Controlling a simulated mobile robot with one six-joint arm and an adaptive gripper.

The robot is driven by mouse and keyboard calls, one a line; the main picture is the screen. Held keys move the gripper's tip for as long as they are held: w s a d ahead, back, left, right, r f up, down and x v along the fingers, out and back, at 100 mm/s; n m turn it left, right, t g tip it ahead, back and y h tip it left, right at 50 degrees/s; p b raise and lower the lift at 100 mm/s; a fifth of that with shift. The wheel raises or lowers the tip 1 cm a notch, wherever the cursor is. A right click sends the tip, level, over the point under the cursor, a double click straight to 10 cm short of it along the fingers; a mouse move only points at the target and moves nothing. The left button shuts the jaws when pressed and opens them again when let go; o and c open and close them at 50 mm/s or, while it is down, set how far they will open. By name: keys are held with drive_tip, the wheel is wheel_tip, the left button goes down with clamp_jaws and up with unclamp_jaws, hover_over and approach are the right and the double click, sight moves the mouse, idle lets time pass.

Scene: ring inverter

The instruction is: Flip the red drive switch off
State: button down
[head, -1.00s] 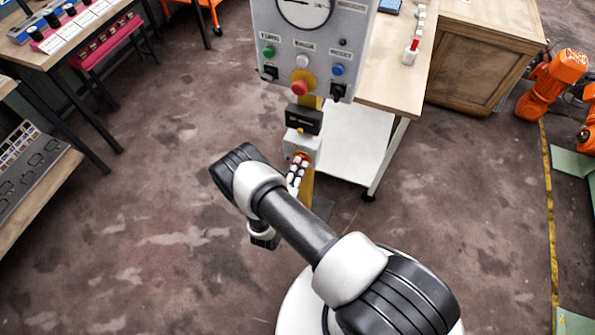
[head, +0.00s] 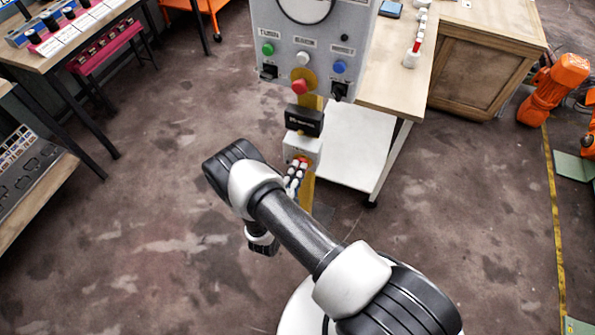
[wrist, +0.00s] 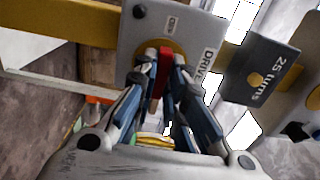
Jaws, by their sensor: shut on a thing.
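The drive switch box (head: 303,146) is a small pale box low on the yellow post, below a black plate. In the wrist view its grey face (wrist: 190,25) is marked "DRIVE" and has a yellow round plate behind the switch. The red drive switch (wrist: 164,70) shows as a narrow red strip between my fingers. My gripper (wrist: 164,57) is shut on it, with the fingertips close to the box face. In the head view my gripper (head: 298,166) is in front of the box and hides most of the switch. I cannot tell the switch's exact position.
Above is a grey control panel (head: 300,43) with a red stop button (head: 300,87) and coloured buttons. A workbench (head: 385,95) stands to the right.

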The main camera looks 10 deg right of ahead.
drive_tip(key=c, duration=1.6)
unclamp_jaws()
drive_tip(key=shift+c, duration=0.2)
drive_tip(key=v, duration=1.2)
